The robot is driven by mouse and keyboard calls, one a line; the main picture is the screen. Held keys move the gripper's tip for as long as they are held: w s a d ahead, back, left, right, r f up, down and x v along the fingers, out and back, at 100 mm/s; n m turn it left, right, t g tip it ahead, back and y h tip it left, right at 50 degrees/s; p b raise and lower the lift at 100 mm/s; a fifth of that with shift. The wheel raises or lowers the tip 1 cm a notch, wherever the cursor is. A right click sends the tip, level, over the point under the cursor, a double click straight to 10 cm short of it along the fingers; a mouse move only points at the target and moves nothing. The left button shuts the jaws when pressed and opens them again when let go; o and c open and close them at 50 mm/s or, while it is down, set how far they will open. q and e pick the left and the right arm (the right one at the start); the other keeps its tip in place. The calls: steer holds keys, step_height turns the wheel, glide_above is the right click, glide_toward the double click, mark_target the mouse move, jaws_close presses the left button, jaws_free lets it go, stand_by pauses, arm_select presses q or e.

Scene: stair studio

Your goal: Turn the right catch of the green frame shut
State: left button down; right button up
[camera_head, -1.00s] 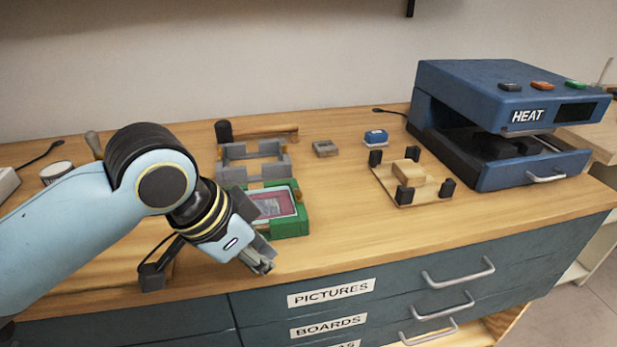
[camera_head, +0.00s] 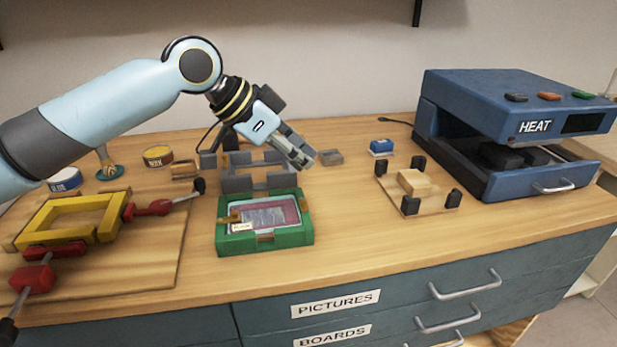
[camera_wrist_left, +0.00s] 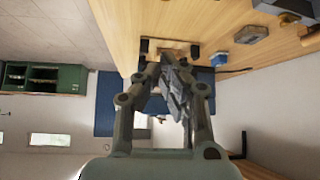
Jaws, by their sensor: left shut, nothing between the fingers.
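The green frame (camera_head: 225,242) lies on the worktop in the head view, with a glazed picture (camera_head: 265,215) inside it. A small brass-coloured catch (camera_head: 230,218) shows at its left side. I cannot clearly make out the right catch or how it is turned. My left gripper (camera_head: 308,160) is shut and empty, raised above and behind the frame's far right corner, clear of it. Its fingers also show in the left wrist view (camera_wrist_left: 172,72), where I cannot pick out the green frame. My right gripper is not in view.
A peg jig (camera_head: 432,200) with a wooden block and the blue heat press (camera_head: 480,90) are at the right. Wood between green frame and jig is clear.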

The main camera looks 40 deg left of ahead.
mark_target(303, 202)
arm_select(q)
steer(key=x, duration=0.9)
steer(key=shift+w+d+f, duration=0.15)
steer(key=shift+d+f, duration=0.1)
steer(key=s+a, duration=0.2)
steer(key=s, duration=0.1)
steer(key=shift+f+p, duration=0.15)
steer(key=shift+p, duration=0.15)
steer(key=shift+s+a, duration=0.15)
steer(key=shift+s, duration=0.1)
steer(key=shift+f, duration=0.1)
